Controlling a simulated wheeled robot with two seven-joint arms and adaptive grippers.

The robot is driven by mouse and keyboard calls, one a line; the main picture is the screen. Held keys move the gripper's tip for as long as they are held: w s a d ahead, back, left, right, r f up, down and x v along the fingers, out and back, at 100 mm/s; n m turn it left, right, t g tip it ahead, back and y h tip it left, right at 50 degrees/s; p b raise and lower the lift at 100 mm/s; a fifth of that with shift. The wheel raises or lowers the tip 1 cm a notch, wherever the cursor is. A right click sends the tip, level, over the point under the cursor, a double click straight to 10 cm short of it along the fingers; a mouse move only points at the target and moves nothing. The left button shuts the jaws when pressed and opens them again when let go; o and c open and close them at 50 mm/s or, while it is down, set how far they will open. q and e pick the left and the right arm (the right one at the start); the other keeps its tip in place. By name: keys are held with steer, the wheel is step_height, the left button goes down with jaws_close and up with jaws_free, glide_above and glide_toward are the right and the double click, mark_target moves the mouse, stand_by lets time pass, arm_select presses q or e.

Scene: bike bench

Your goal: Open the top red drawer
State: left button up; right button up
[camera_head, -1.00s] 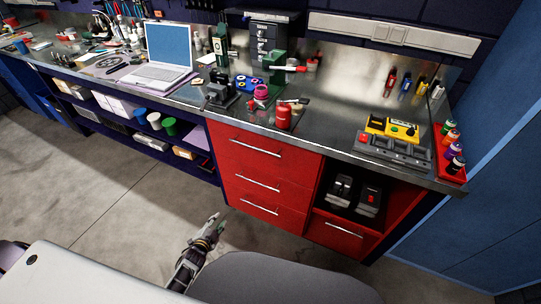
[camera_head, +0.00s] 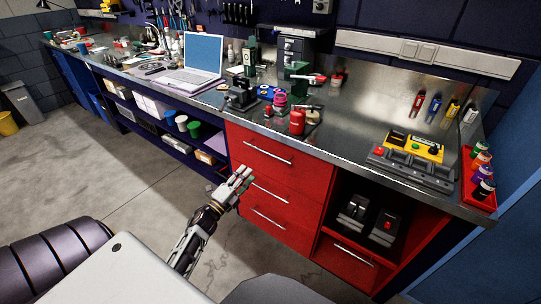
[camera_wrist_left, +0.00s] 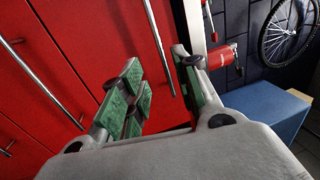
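The red drawer unit has three drawers with silver bar handles. The top red drawer (camera_head: 283,166) is shut, and its handle (camera_head: 267,152) runs across its front. My left gripper (camera_head: 241,178) is in front of the unit's left side, a little below and left of the top handle. In the left wrist view, the green-padded fingers (camera_wrist_left: 158,82) are apart, with nothing held. The top handle (camera_wrist_left: 157,38) shows in the gap between them, seemingly beyond the tips; I see no contact. My right gripper is not in view.
The middle handle (camera_head: 270,190) and bottom handle (camera_head: 268,217) lie below. The metal bench top (camera_head: 340,135) overhangs the drawers and carries a red canister (camera_head: 297,122). An open compartment holding black tools (camera_head: 386,227) is to the right.

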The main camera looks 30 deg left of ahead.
mark_target(266, 152)
arm_select(q)
steer(key=shift+w, duration=0.1)
steer(key=shift+x, duration=6.8)
steer(key=shift+a, duration=0.1)
jaws_close()
